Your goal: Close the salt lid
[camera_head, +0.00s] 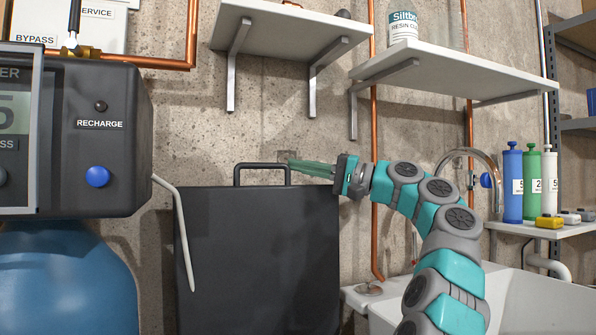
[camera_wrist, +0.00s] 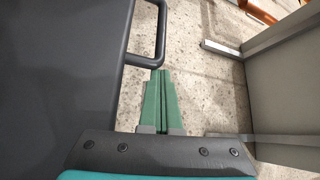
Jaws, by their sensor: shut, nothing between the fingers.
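The salt lid (camera_head: 258,255) appears to be the large dark grey panel standing upright in the middle of the head view. A black bar handle (camera_head: 262,167) stands on its top edge. In the wrist view the lid (camera_wrist: 60,70) fills the left side, and its handle (camera_wrist: 161,35) shows at top centre. My gripper (camera_head: 291,163) is shut and empty, with its green fingers pointing left at the handle's right end. In the wrist view the gripper tips (camera_wrist: 158,73) lie very close to the handle's lower end; I cannot tell whether they touch. The lid's lower edge is out of view.
A control unit (camera_head: 100,140) above a blue tank (camera_head: 60,280) stands at left, with a pale tube (camera_head: 180,225) hanging before the lid. Wall shelves (camera_head: 450,70) are above my arm. A sink (camera_head: 540,300) and filter cartridges (camera_head: 513,185) are at right. Copper pipes run up the wall.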

